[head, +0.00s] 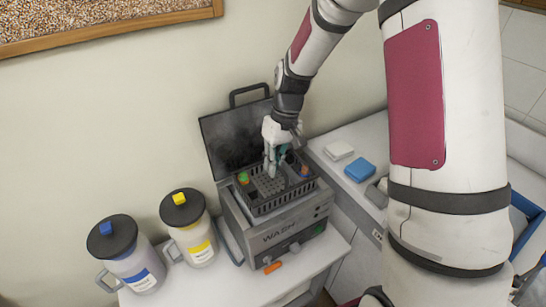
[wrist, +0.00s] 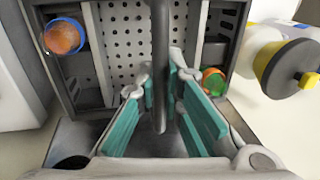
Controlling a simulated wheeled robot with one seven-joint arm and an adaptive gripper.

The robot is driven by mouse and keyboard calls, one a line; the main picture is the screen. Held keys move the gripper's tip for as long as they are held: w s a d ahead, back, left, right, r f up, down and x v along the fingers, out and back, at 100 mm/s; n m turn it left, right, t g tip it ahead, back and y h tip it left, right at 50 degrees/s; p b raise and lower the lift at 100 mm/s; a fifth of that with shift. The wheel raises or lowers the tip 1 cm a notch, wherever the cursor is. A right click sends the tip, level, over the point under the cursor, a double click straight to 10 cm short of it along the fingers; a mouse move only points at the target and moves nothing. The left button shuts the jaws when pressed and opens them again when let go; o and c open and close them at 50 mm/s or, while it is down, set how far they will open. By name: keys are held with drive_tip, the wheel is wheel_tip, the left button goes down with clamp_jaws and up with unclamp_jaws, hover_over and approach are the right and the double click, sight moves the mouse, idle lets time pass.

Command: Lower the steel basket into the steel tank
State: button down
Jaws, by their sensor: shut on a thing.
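In the wrist view, the handle (wrist: 160,60) runs between the green finger pads. The basket (wrist: 125,45) has a perforated floor and holds an orange-and-blue item (wrist: 65,37) and an orange-and-green item (wrist: 213,82). The basket's underside is hidden.
White (head: 339,151) and blue (head: 360,169) pads lie on the right counter.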

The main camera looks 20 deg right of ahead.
sight(274, 186)
drive_tip(key=shift+f+b, duration=1.3)
drive_tip(key=shift+f, duration=3.1)
drive_tip(key=shift+f, duration=0.35)
drive_tip(key=shift+f+b, duration=0.45)
drive_tip(key=shift+f, duration=0.3)
drive_tip(key=c, duration=1.6)
unclamp_jaws()
drive_tip(key=shift+c, duration=0.2)
drive_tip(key=r, duration=0.4)
drive_tip(key=d+r, duration=0.1)
drive_tip(key=r, duration=0.2)
drive_tip(key=d+r, duration=0.1)
drive_tip(key=r, duration=0.3)
drive_tip(key=shift+w+d+r, duration=0.15)
drive_tip(key=shift+r, duration=0.2)
